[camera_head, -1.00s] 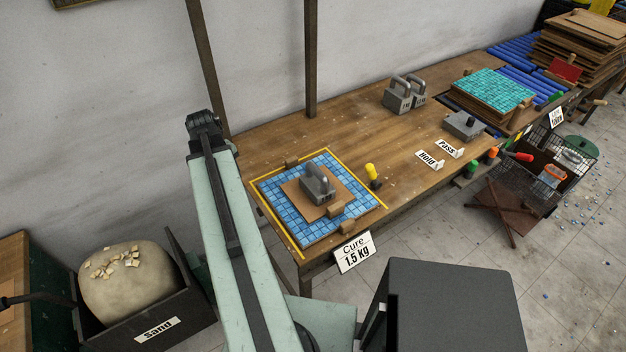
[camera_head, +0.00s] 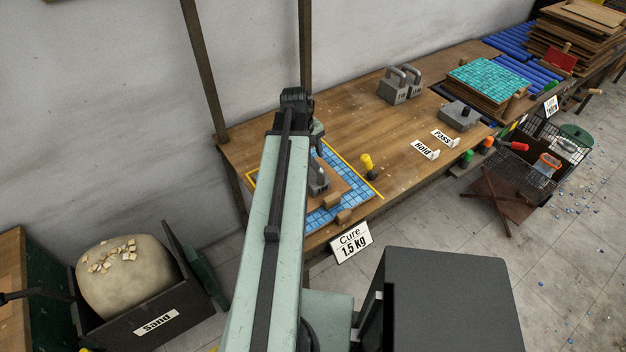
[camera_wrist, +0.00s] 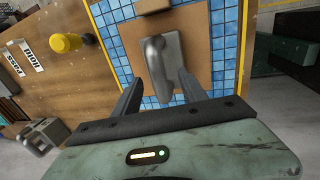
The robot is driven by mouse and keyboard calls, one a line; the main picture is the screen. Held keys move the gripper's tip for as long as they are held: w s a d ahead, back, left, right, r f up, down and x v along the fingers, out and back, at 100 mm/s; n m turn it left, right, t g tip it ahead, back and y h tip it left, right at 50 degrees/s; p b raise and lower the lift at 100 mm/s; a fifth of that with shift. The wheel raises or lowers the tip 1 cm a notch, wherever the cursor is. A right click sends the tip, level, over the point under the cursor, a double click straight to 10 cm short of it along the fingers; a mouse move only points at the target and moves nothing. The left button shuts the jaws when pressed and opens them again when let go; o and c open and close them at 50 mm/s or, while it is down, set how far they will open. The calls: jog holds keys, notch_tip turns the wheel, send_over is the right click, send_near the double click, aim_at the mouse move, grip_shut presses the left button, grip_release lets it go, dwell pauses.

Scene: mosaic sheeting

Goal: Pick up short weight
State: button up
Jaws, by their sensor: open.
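A grey weight with a loop handle (camera_head: 320,180) stands on a brown board over a blue tile sheet (camera_head: 358,187), partly hidden by my arm in the head view. In the wrist view this weight (camera_wrist: 158,68) is seen from above, at the ends of my fingers. My gripper (camera_wrist: 161,78) is open, one finger to each side of the weight's near end. I cannot tell whether it touches. Two more grey handled weights (camera_head: 400,84) stand at the back of the table. A low grey block with a dark knob (camera_head: 458,115) sits farther right.
A "Cure 1.5 kg" sign (camera_head: 351,241) hangs there. The middle of the table is clear.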

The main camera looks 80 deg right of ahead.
aim_at(312, 160)
jog(key=f+b, duration=0.1)
jog(key=d+f+b, duration=0.1)
jog(key=f+b, duration=0.2)
jog(key=f, duration=0.1)
jog(key=shift+s+d+b, duration=0.15)
jog(key=shift+s+b, duration=0.15)
jog(key=shift+s, duration=0.05)
jog(key=shift+r, duration=0.15)
grip_shut()
dwell(0.8)
